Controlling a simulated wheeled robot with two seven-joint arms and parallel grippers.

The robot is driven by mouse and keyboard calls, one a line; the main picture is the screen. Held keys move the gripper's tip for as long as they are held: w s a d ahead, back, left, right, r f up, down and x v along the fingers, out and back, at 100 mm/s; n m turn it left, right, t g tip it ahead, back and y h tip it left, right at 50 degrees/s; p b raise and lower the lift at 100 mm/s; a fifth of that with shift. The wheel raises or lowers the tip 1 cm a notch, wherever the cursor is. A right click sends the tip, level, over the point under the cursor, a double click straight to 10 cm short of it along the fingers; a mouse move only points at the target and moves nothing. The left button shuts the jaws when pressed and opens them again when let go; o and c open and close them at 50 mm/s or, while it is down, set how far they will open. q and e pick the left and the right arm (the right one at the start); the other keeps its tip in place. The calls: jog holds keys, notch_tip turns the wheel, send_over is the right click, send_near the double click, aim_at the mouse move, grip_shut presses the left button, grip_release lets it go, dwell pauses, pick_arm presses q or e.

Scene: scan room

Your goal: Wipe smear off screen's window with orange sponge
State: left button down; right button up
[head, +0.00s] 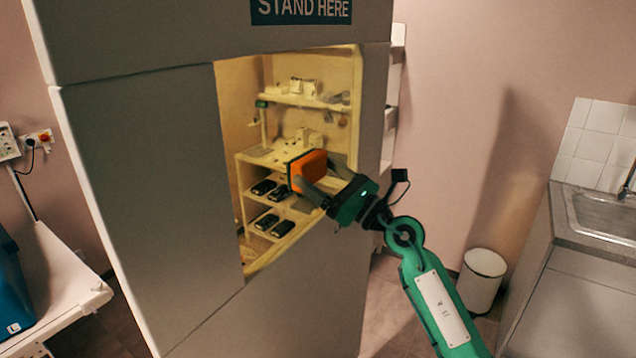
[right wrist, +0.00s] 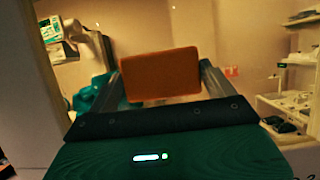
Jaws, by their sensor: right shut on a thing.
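The grey screen (head: 150,170) stands upright, and its window (head: 236,120) shows yellow-lit shelves behind it. My right gripper (head: 320,178) is shut on the orange sponge (head: 306,171) and holds it up in front of the window's right half. In the right wrist view the sponge (right wrist: 160,76) sits between the two dark fingers with its broad face showing. I cannot tell whether the sponge touches the pane. I cannot make out a smear in either view; the sponge and gripper hide part of the window. My left gripper is out of view.
Shelves (head: 300,102) with small boxes and dark devices show through the window. A sink counter (head: 560,235) stands at the right, with a white bin (head: 484,278) beside it. A white table (head: 65,280) with a blue box (head: 12,290) stands at the left.

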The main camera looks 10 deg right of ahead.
aim_at(324, 167)
jog(key=shift+w+d+f+b, duration=0.2)
jog(key=shift+w+d+b, duration=0.6)
jog(key=shift+w+d, duration=0.1)
jog(key=shift+w+d+r, duration=0.1)
jog(key=shift+w+d, duration=0.05)
jog(key=shift+w, duration=0.05)
jog(key=w+d+b, duration=0.4)
jog(key=b, duration=0.2)
jog(key=shift+w+d, duration=0.3)
jog(key=shift+d, duration=0.1)
jog(key=shift+w+d, duration=0.2)
jog(key=shift+w, duration=0.05)
jog(key=shift+s, duration=0.15)
jog(key=s+d, duration=0.4)
jog(key=shift+d+b, duration=0.15)
jog(key=shift+b, duration=0.25)
